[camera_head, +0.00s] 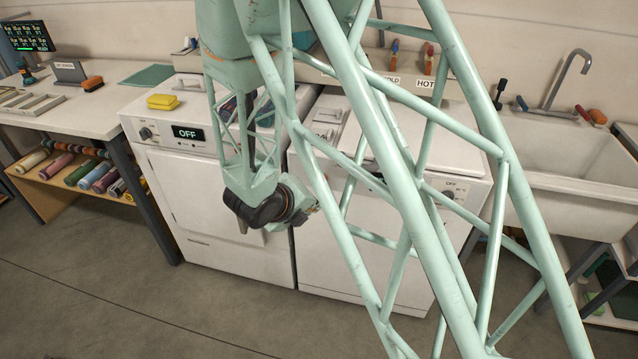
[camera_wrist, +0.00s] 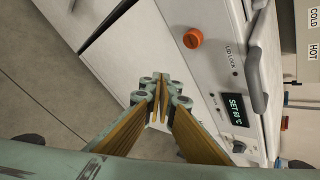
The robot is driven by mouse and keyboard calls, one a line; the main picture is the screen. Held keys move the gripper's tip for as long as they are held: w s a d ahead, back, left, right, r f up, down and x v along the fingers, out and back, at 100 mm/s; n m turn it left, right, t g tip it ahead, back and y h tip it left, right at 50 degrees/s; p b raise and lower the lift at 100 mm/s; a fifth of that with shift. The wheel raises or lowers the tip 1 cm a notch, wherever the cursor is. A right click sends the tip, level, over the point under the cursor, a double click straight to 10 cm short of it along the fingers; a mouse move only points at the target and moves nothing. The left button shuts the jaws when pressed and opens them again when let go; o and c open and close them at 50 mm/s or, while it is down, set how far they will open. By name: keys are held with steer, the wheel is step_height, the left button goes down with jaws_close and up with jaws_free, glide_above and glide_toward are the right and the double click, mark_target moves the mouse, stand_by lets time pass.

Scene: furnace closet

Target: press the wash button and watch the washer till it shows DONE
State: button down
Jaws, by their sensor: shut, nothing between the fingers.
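The washer (camera_head: 445,140) is the right white machine in the head view, partly hidden behind my arm. Its front panel fills much of the wrist view, turned sideways. There I see a round orange button (camera_wrist: 193,38), a LID LOCK label (camera_wrist: 231,52) with a small dark dot, and a lit display (camera_wrist: 236,110) that reads SET with a temperature in °C. I cannot read a label on the orange button. My gripper (camera_wrist: 164,80) is shut and empty, in front of the panel and apart from the orange button in the picture. In the head view its fingers are mostly hidden.
The left white machine (camera_head: 220,225) has a display reading OFF (camera_head: 188,133) and a yellow sponge (camera_head: 162,102) on top. A sink (camera_head: 570,150) stands at the right, a workbench (camera_head: 70,118) at the left. The floor in front is clear.

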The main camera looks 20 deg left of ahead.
steer(key=shift+s+a+f, duration=0.15)
steer(key=shift+a+f, duration=0.05)
steer(key=shift+a, duration=0.1)
stand_by(0.4)
steer(key=w+p, duration=0.2)
steer(key=w, duration=0.6)
steer(key=shift+w, duration=0.4)
steer(key=shift+w+a+p, duration=0.15)
steer(key=shift+w+p, duration=0.35)
steer(key=shift+w, duration=0.75)
stand_by(3.5)
steer(key=shift+s, duration=0.25)
steer(key=shift+s+b, duration=0.35)
steer(key=shift+s, duration=0.6)
